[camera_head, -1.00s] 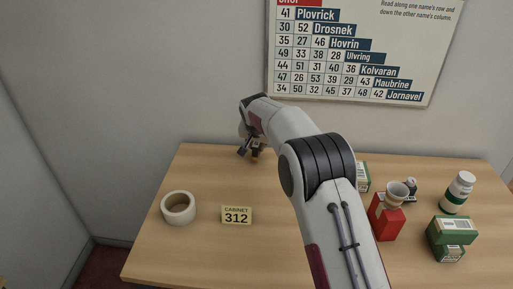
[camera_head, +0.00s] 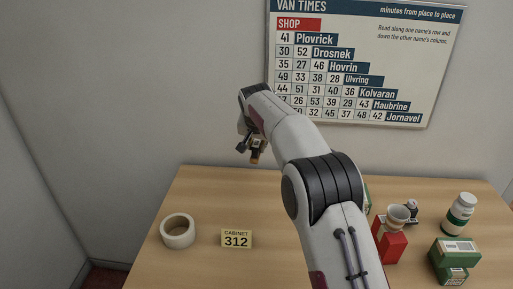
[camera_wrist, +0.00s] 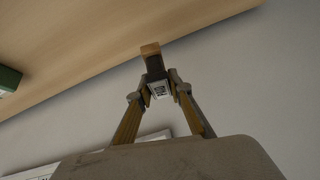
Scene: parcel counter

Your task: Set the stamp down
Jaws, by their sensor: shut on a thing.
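The stamp (camera_wrist: 154,68) is in my gripper in the wrist view: a dark block with a tan end and a white face with dark print. My gripper (camera_wrist: 160,88) is shut on it, with a finger on each side. In the head view my gripper (camera_head: 251,147) is in front of the wall, at the back of the table (camera_head: 205,200). A small tan end of the stamp (camera_head: 255,158) shows below the fingers. The stamp appears clear of the tabletop.
A tape roll (camera_head: 178,231) and a yellow "Cabinet 312" sign (camera_head: 237,239) stand at left. The back-left tabletop is clear.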

